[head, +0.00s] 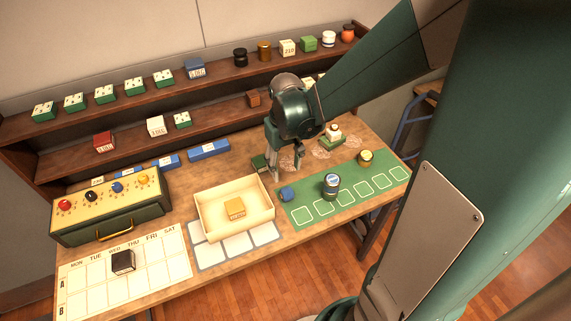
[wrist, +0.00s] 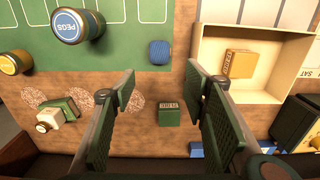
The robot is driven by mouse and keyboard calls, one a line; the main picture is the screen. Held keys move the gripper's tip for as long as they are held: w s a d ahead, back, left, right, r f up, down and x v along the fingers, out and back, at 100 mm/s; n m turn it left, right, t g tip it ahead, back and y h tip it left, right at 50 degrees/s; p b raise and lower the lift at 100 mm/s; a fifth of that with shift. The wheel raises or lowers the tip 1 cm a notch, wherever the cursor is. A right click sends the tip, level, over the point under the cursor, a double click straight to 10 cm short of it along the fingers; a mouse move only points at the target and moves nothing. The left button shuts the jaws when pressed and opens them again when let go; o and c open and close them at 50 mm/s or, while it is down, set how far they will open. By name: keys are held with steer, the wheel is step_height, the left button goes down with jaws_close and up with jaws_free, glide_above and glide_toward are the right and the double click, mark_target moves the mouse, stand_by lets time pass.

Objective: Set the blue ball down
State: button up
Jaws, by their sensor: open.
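The blue ball (head: 287,194) rests at the back left corner of the green mat (head: 300,212). In the wrist view the blue ball (wrist: 160,52) looks like a small, ribbed, rounded blue block on the mat's green surface. My gripper (head: 286,170) is open, just behind the ball, with its fingers pointing down. In the wrist view my gripper (wrist: 163,83) has its two fingers wide apart with nothing held between them. The ball lies beyond the fingertips, apart from them.
A green box (wrist: 169,114) sits on the table below my fingers. A cream tray (head: 209,224) holding a yellow block stands left of the ball. A jar labelled PEGS (head: 330,186) and a yellow-topped jar (head: 365,158) stand on the mat. Shelves (head: 130,104) line the back.

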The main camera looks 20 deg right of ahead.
steer(key=s+a+r+t, duration=0.3)
steer(key=s+r, duration=0.3)
steer(key=r, duration=0.2)
steer(key=s+a+r+t, duration=0.3)
steer(key=s+r, duration=0.3)
steer(key=r, duration=0.3)
steer(key=shift+s+r+t, duration=0.3)
steer(key=shift+t, duration=0.1)
stand_by(0.7)
steer(key=m+g+h+b, duration=0.4)
steer(key=m+g+b, duration=0.1)
steer(key=m+b, duration=1.1)
glide_toward(287, 194)
steer(key=f+m, duration=0.1)
steer(key=f, duration=0.1)
steer(key=shift+w+a+f+m+h, duration=0.25)
steer(key=shift+w+f+m+h, duration=0.1)
steer(key=shift+w+m, duration=0.3)
